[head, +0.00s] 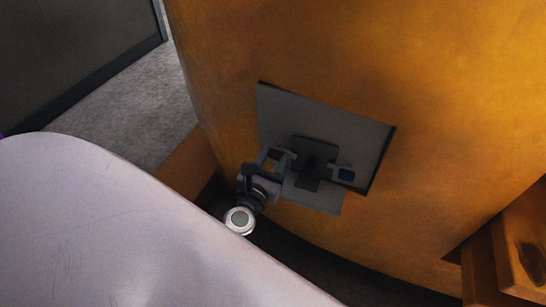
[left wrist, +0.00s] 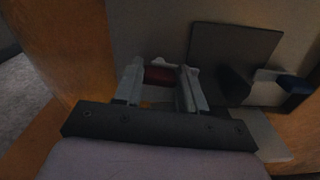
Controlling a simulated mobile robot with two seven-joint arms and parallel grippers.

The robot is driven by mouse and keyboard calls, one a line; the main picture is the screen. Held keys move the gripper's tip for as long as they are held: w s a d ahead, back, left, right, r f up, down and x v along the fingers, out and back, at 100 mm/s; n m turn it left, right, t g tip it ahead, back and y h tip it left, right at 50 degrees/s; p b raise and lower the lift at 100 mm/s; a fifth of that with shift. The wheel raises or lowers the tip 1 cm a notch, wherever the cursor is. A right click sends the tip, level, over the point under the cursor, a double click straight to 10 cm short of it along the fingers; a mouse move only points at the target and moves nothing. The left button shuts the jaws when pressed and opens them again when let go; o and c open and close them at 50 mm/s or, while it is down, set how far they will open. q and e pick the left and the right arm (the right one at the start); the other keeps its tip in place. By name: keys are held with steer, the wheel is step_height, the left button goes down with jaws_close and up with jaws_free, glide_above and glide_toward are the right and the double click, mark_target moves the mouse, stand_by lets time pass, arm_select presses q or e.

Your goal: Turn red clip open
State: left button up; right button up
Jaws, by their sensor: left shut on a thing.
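The red clip (head: 275,153) is on the left side of a grey panel set into a large orange casting. It also shows in the left wrist view as a dark red block (left wrist: 159,75). My left gripper (head: 276,160) is at the clip, with one finger on each side of it; in the left wrist view the fingers (left wrist: 160,82) are shut on it. The fingers partly hide the clip in the head view. My right gripper is not in view.
The grey panel (head: 345,125) carries a dark square plate with a black handle (head: 310,170) just right of the clip. A blue clip (head: 346,174) is right of the handle. The orange casting (head: 420,60) fills the surroundings. A wooden block (head: 525,240) stands at lower right.

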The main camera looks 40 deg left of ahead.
arm_select(q)
steer(key=m+p, duration=0.1)
steer(key=m, duration=0.3)
steer(key=shift+d, duration=0.1)
steer(key=m+p, duration=0.2)
steer(key=m, duration=0.3)
steer(key=m+p, duration=0.2)
steer(key=m, duration=0.3)
steer(key=shift+d+f, duration=0.1)
steer(key=shift+m, duration=0.7)
steer(key=shift+f+m+p, duration=0.1)
steer(key=shift+m+p, duration=0.35)
steer(key=shift+m, duration=0.15)
steer(key=o, duration=1.1)
steer(key=shift+c, duration=0.2)
